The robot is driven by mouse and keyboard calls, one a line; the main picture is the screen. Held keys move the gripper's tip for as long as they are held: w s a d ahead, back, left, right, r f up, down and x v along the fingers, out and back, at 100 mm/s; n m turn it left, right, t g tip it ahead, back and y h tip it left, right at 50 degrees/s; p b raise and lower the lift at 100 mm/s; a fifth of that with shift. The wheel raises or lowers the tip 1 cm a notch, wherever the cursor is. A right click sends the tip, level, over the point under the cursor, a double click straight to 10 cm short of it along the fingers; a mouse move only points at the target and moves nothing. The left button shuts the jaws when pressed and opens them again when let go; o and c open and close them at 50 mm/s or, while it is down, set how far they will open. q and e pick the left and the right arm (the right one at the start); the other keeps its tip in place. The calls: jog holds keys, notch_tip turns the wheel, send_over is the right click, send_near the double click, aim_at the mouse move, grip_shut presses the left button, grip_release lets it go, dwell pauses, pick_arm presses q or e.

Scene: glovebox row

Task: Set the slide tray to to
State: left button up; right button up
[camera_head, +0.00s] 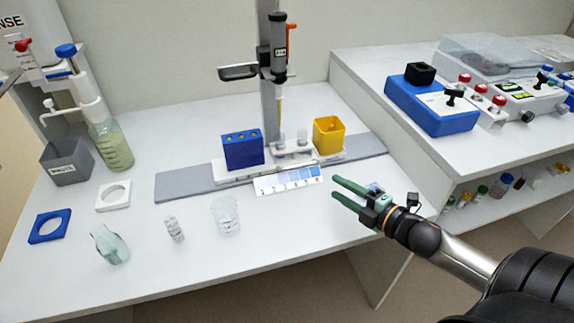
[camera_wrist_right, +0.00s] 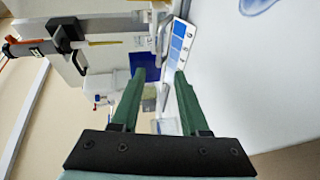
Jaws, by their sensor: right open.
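The slide tray (camera_head: 222,176) is a white carriage on a long grey rail (camera_head: 185,187). It carries a blue block with holes (camera_head: 242,149), small clear vessels and a yellow cup (camera_head: 328,134). A numbered scale strip with blue patches (camera_head: 290,181) lies along its front; it also shows in the right wrist view (camera_wrist_right: 178,45). My right gripper (camera_head: 336,188) has green fingers and is open and empty, just right of the strip's right end and apart from the tray. In the wrist view its fingers (camera_wrist_right: 160,78) point toward the tray area. My left gripper is not in view.
An upright pipette on a stand (camera_head: 279,55) rises behind the tray. A glass beaker (camera_head: 226,217), a small vial (camera_head: 174,229) and a tilted flask (camera_head: 110,244) stand in front. A raised bench with a blue control box (camera_head: 430,108) is at right. The front right tabletop is clear.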

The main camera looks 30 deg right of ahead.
jog(key=shift+w+a, duration=0.1)
jog(key=shift+w, duration=0.4)
jog(key=b+x, duration=0.2)
jog(key=x, duration=0.9)
jog(key=shift+w, duration=0.2)
grip_shut()
dwell(1.0)
